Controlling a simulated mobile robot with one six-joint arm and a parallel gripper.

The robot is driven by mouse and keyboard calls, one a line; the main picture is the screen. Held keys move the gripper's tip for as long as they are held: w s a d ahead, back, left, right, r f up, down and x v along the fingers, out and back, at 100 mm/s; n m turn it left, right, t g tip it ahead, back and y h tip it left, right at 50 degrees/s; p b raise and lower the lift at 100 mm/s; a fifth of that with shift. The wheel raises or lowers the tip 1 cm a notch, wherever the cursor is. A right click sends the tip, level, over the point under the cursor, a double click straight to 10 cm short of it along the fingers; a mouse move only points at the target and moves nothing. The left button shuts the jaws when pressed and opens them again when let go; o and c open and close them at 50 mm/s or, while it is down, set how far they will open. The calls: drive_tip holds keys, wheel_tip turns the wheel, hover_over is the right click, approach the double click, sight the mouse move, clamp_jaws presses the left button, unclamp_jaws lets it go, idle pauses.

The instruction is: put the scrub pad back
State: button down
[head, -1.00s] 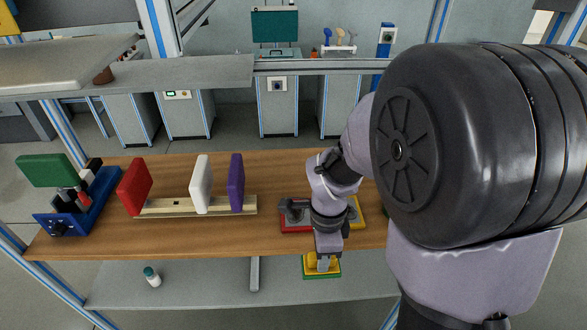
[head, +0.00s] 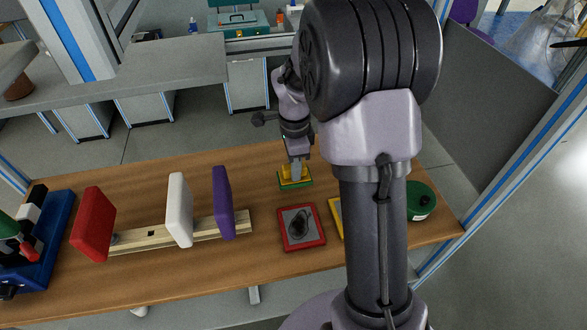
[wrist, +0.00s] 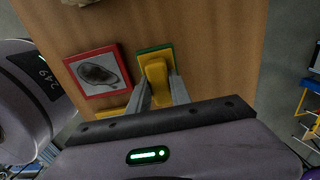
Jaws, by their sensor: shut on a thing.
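The scrub pad (head: 295,183) has a yellow top with a grip and a green base. My gripper (head: 296,174) is shut on its yellow grip, behind the red-framed square in the head view. In the wrist view the scrub pad (wrist: 155,52) shows between the two fingers of my gripper (wrist: 160,82), its green edge against the wooden table. I cannot tell whether its base touches the wood. The red-framed square (head: 286,242) has a grey inside with a dark object on it. A yellow-edged item (head: 336,216) beside it is partly hidden by my arm.
A wooden rail (head: 205,229) holds red (head: 94,224), white (head: 179,210) and purple (head: 223,203) panels upright. A blue fixture (head: 50,245) stands at the left end. A green round item (head: 421,200) lies at the right. Bare wood lies between rail and red frame.

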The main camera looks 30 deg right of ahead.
drive_tip(key=w, duration=0.1)
drive_tip(key=w+d, duration=0.1)
drive_tip(key=shift+w+d+f, duration=0.2)
drive_tip(key=shift+w+d, duration=0.1)
wheel_tip(320, 180, down, 4)
drive_tip(key=shift+r+b, duration=0.2)
drive_tip(key=shift+b, duration=0.85)
drive_tip(key=shift+r, duration=0.15)
drive_tip(key=c, duration=1.2)
unclamp_jaws()
drive_tip(key=shift+o, duration=0.2)
